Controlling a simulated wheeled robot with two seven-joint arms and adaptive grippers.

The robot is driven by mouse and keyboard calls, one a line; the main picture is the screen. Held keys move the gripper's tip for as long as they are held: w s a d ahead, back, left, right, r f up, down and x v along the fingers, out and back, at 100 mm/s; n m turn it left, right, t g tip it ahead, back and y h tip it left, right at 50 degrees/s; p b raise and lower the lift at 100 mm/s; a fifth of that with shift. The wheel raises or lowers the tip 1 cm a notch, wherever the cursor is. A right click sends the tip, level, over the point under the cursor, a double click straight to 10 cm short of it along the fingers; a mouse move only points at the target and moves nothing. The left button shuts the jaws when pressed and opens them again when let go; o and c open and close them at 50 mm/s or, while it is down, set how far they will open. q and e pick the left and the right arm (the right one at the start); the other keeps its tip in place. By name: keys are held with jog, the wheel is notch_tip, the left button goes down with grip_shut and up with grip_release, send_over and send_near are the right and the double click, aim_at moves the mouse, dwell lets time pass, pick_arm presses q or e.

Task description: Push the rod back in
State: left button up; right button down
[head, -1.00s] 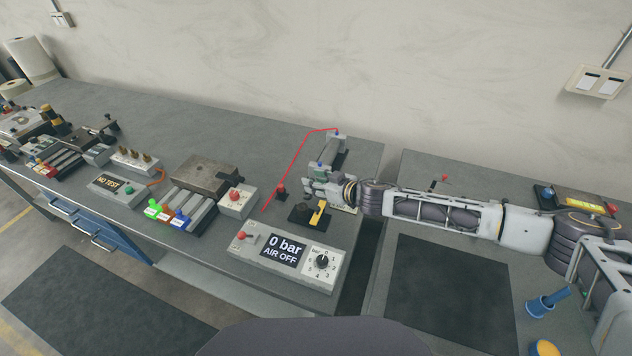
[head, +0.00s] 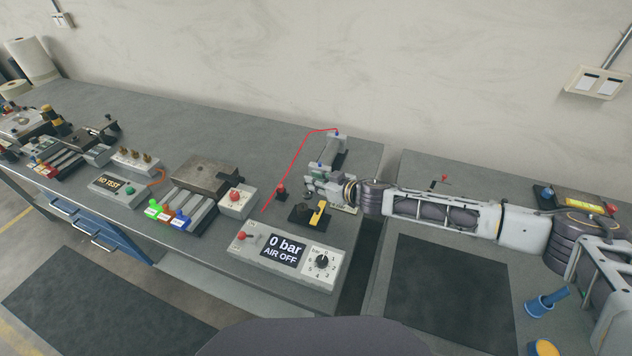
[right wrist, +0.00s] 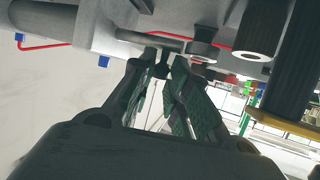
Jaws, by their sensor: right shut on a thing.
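A grey air cylinder (head: 332,149) lies at the right end of the bench in the head view, with a red hose and blue fittings. Its thin metal rod (right wrist: 148,39) shows in the right wrist view, running from the grey body to a ringed end piece (right wrist: 203,46). My right gripper (head: 314,183) is at the near end of the cylinder. In the right wrist view its fingertips (right wrist: 166,64) are close together just at the rod, shut on it as far as I can tell; the exact contact is dark. My left gripper is not in view.
A control box (head: 287,254) reading 0 bar, AIR OFF stands in front. A black block with a yellow lever (head: 319,213) and a red button (head: 281,191) stand close by the gripper. The bench behind the cylinder's left side is clear.

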jog(key=shift+w+d+r+p, duration=0.1)
jog(key=shift+w+d+p, duration=0.2)
jog(key=shift+w, duration=0.3)
jog(key=shift+w+d+p, duration=0.25)
jog(key=shift+w, duration=0.4)
jog(key=shift+w+d+r+p, duration=0.1)
jog(key=shift+w+d+p, duration=0.2)
jog(key=shift+w, duration=0.3)
jog(key=c, duration=1.4)
grip_release()
jog(key=shift+w+f, duration=0.1)
jog(key=shift+s, duration=0.25)
jog(key=shift+v, duration=3.85)
